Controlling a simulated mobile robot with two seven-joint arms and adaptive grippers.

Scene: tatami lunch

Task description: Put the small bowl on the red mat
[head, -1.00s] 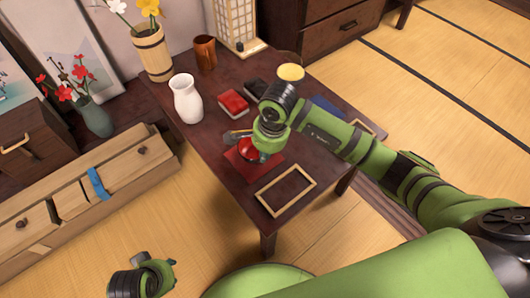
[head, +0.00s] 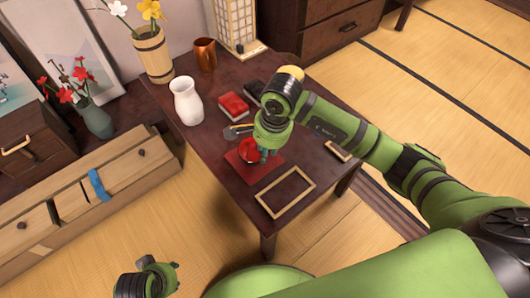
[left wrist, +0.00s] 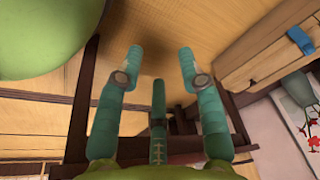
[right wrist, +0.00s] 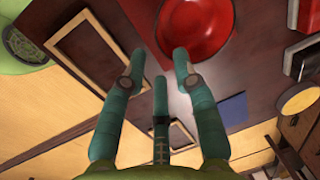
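The small red bowl (head: 247,150) sits on the red mat (head: 268,172) near the table's left edge. In the right wrist view the bowl (right wrist: 195,32) appears upright at the top, with part of the mat (right wrist: 236,62) around it. My right gripper (head: 267,150) is low beside the bowl, on its right, and hides part of the mat. In the right wrist view its fingers (right wrist: 159,65) are spread with nothing between them; whether one fingertip touches the bowl's rim I cannot tell. My left gripper (left wrist: 160,58) is open and empty, away from the table at the head view's lower left (head: 165,278).
A wooden frame (head: 262,206) lies in front of the mat. A white vase (head: 186,101), copper cup (head: 204,55), red box (head: 233,104) and black box (head: 254,89) stand behind. A blue flat item (right wrist: 231,108) shows in the right wrist view. A low drawer cabinet (head: 90,195) stands left.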

